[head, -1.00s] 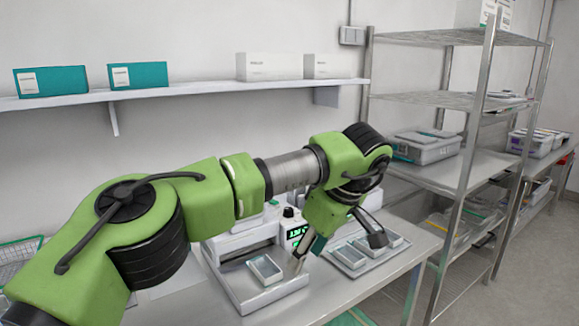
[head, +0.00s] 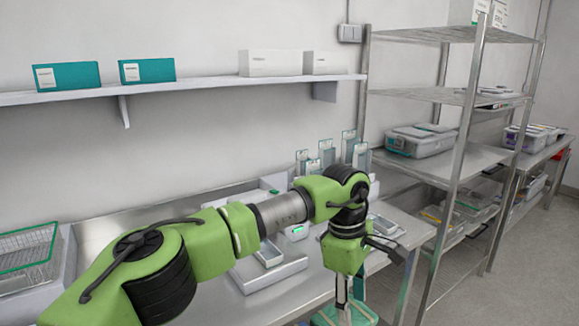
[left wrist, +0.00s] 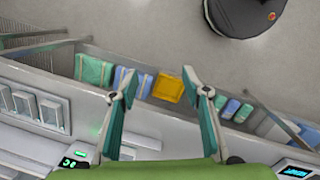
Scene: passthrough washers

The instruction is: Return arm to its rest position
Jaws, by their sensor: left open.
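My left arm reaches in from the left in the head view, its green links bent over the steel bench (head: 165,222). My left gripper (head: 345,290) hangs downward at the bench's front edge, apart from the devices and trays. In the left wrist view its two teal fingers (left wrist: 160,88) stand wide apart with nothing between them. Part of the gripper is hard to make out in the head view. My right gripper is not in view.
A white device with a tray (head: 270,268) stands behind my arm. A wire basket (head: 28,258) is at the left. A metal rack (head: 463,150) stands at the right, and a wall shelf (head: 205,88) holds boxes. Coloured packs (left wrist: 168,87) show beyond the fingers in the wrist view.

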